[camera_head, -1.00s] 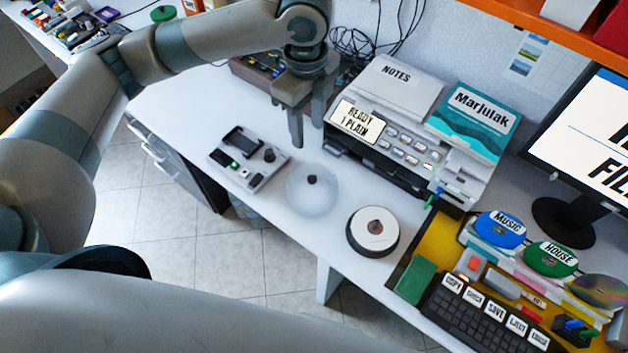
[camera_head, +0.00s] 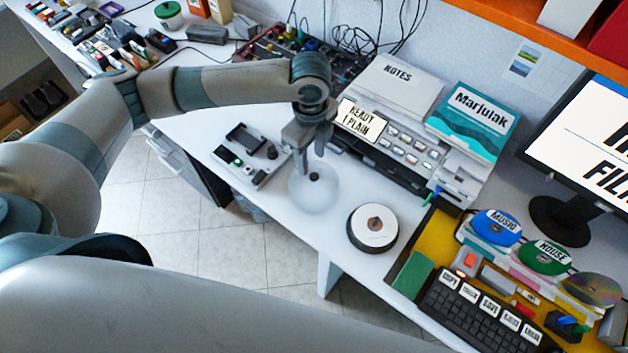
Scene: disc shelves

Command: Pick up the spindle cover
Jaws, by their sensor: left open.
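The spindle cover (camera_head: 314,199) is a clear, frosted dome with a small dark knob on top. It stands on the white desk in the middle of the head view. My left gripper (camera_head: 309,165) is open, pointing down just above the cover. Its fingers overlap the back of the cover and its knob in the picture; I cannot tell whether they touch it. The disc spindle (camera_head: 373,227), a stack of white-topped discs on a black base, stands to the right of the cover. My right gripper is not in view.
A small grey device (camera_head: 248,152) lies left of the cover. The printer-like machine (camera_head: 385,150) stands behind, with the notes box (camera_head: 400,88) on it. A yellow tray (camera_head: 440,238) with discs and a keyboard is at right. Bare desk lies between cover and spindle.

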